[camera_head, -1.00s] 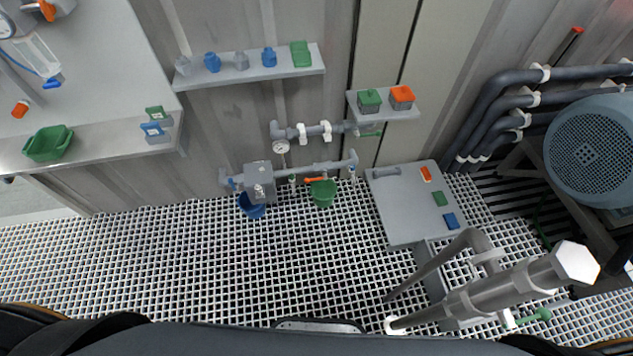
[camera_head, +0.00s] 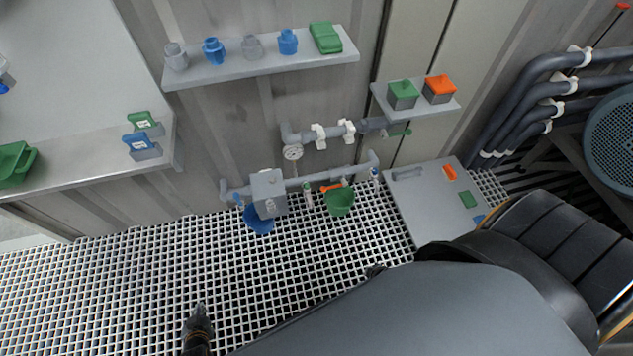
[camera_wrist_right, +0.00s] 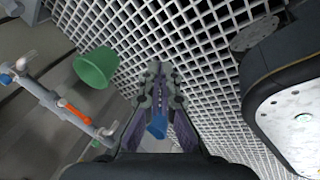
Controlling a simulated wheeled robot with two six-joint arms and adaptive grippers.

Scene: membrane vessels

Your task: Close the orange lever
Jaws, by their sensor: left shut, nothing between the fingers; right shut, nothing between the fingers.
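The orange lever (camera_head: 331,187) is a small bar on the lower grey pipe (camera_head: 355,169), near the green bucket (camera_head: 340,202). In the right wrist view the orange lever (camera_wrist_right: 75,116) lies along the pipe at the left, beside the green bucket (camera_wrist_right: 94,67). My left gripper (camera_head: 199,309) is shut and empty over the floor grating, well left of and nearer than the lever. My right gripper (camera_wrist_right: 158,70) is shut in its wrist view, apart from the lever and right of the bucket. In the head view only a dark tip of it (camera_head: 375,269) shows past my body.
A grey box (camera_head: 269,192) and a blue bucket (camera_head: 259,221) stand left of the lever. A shelf (camera_head: 258,71) with cups is above. A grey panel (camera_head: 427,196) is at the right. A blue piece (camera_wrist_right: 157,127) shows between my right finger links. The grating in front is clear.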

